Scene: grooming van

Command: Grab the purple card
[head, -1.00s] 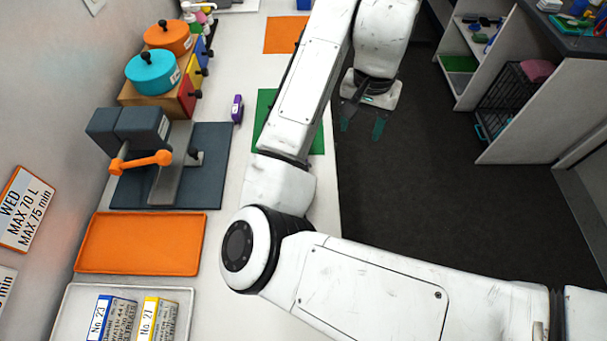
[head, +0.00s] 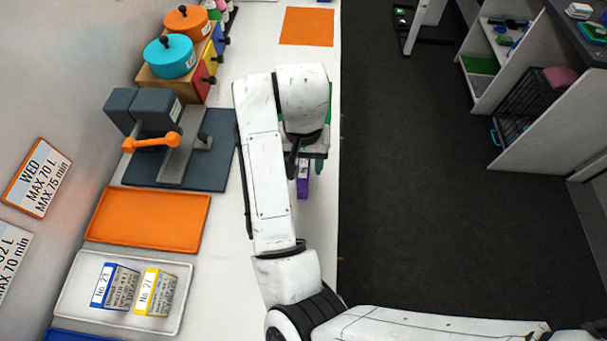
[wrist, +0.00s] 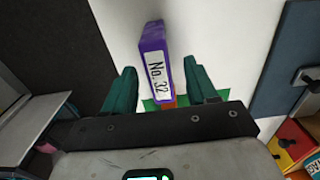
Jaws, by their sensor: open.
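The purple card (wrist: 153,50) is a slim purple block with a white label reading "No. 32". In the wrist view it shows between my two green fingertips, with visible gaps on both sides. In the head view the purple card (head: 302,186) shows just below my gripper (head: 304,164), over the white counter near its right edge. My gripper (wrist: 159,70) is open, with one finger on each side of the card. My arm hides part of the counter around it in the head view.
A green mat (wrist: 152,104) lies near the card. A dark blue board with a grey press (head: 217,150) stands to the left. An orange tray (head: 150,218) and a white tray (head: 75,300) with two boxes lie nearer. Dark floor (head: 430,200) is right of the counter.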

